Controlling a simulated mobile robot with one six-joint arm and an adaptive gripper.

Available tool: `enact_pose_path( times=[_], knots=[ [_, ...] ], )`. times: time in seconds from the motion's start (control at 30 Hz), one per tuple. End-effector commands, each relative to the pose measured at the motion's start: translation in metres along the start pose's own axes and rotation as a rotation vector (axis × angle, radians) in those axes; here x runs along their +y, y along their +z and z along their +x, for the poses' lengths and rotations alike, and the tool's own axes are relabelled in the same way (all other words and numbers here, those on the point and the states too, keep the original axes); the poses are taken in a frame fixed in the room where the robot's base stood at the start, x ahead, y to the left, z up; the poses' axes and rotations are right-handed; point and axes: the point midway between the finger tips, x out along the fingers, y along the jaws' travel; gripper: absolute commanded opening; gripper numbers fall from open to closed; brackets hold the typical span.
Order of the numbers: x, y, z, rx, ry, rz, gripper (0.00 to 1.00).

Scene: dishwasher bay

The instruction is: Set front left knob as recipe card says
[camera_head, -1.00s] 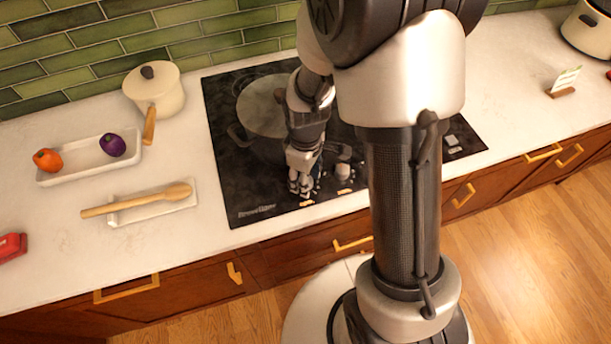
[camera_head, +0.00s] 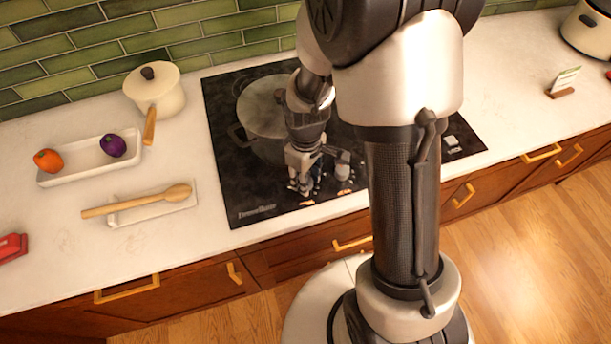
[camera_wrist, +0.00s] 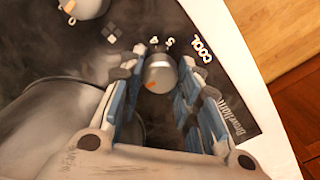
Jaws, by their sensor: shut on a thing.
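My gripper (camera_head: 303,188) is low over the front edge of the black cooktop (camera_head: 240,190). In the wrist view my gripper (camera_wrist: 160,95) has its blue-padded fingers on both sides of a grey knob (camera_wrist: 160,72) and is shut on it. The knob's orange mark points to the lower left of that view. Printed marks and the word "COOL" lie beside it. In the head view the gripper hides most of this knob. A second knob (camera_head: 343,172) stands just to its right, also in the wrist view (camera_wrist: 84,8). The recipe card (camera_head: 567,78) stands far right, unreadable.
A large pot (camera_head: 258,135) stands on the cooktop behind the gripper. Left of it are a cream saucepan (camera_head: 157,92), a tray (camera_head: 75,178) with an orange and a purple vegetable, and a wooden spoon (camera_head: 135,200) on a rest. A cooker (camera_head: 590,30) is far right.

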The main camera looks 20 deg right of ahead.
Motion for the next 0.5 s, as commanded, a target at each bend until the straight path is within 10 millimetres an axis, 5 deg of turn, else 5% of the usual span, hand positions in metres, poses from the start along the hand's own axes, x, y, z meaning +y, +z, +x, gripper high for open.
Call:
enact_pose_path(
  times=[0.5],
  knots=[
    [0.0001,-0.0003,-0.0008,0.001,0.000,0.472,0.07]
  ],
)
